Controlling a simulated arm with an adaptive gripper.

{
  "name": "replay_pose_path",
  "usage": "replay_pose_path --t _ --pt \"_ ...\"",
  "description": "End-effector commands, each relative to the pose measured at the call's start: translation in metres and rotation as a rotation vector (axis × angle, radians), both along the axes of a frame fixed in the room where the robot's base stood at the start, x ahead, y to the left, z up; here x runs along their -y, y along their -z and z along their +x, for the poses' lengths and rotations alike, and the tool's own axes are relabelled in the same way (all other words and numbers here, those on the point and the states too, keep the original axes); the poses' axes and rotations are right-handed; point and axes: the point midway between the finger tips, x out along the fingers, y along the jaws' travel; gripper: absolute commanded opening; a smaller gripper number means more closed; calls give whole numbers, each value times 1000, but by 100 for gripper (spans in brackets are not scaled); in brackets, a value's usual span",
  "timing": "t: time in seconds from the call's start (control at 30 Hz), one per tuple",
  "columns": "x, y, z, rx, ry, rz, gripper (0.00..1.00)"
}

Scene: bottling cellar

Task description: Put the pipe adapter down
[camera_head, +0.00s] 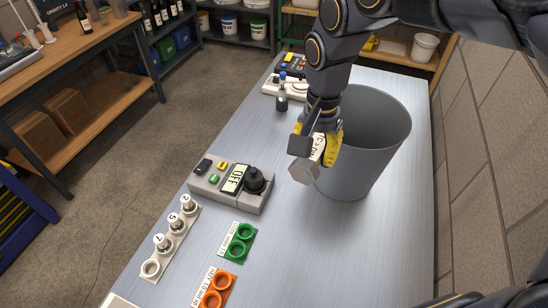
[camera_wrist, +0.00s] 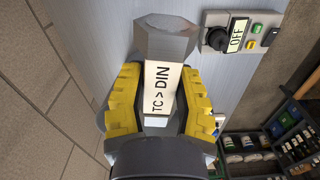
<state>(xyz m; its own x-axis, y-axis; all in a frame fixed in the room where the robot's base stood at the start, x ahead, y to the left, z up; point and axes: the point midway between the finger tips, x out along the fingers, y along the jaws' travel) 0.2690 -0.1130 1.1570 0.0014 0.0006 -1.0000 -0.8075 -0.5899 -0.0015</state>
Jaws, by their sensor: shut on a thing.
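The pipe adapter (camera_head: 304,173) is a grey metal piece with a hexagonal end and a white label. In the wrist view the label on the adapter (camera_wrist: 162,42) reads "TC > DIN". My gripper (camera_head: 321,148), with yellow finger pads, is shut on the labelled part; the fingers also show in the wrist view (camera_wrist: 160,98). The hexagonal end points away from the fingers, down and left in the head view. The adapter is over the grey metal table (camera_head: 300,240), in front and left of the bin. I cannot tell whether it touches the table.
A large grey bin (camera_head: 365,150) stands just right of my gripper. A control box (camera_head: 230,188) reading "OFF" sits to the left. Green (camera_head: 239,243), orange (camera_head: 214,290) and white numbered (camera_head: 170,242) holders are in front. The table's front right is clear.

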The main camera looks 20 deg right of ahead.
Motion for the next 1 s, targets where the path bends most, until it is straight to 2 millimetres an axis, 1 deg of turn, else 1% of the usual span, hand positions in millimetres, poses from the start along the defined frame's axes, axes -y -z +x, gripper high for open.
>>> replay_pose_path --t 0.03,0.1,0.27,0.4,0.5,0.67,1.0 --pt "3 -6 2 -2 25 -3 0" --pt "10 -4 8 -20 96 -2 0" --pt "23 -8 26 -32 244 -7 0" --pt "32 -11 48 -33 373 -15 0" --pt "35 -13 66 -27 453 -17 0" --pt "34 -12 93 -18 536 -19 0" --pt "21 -3 139 -5 620 -6 0"
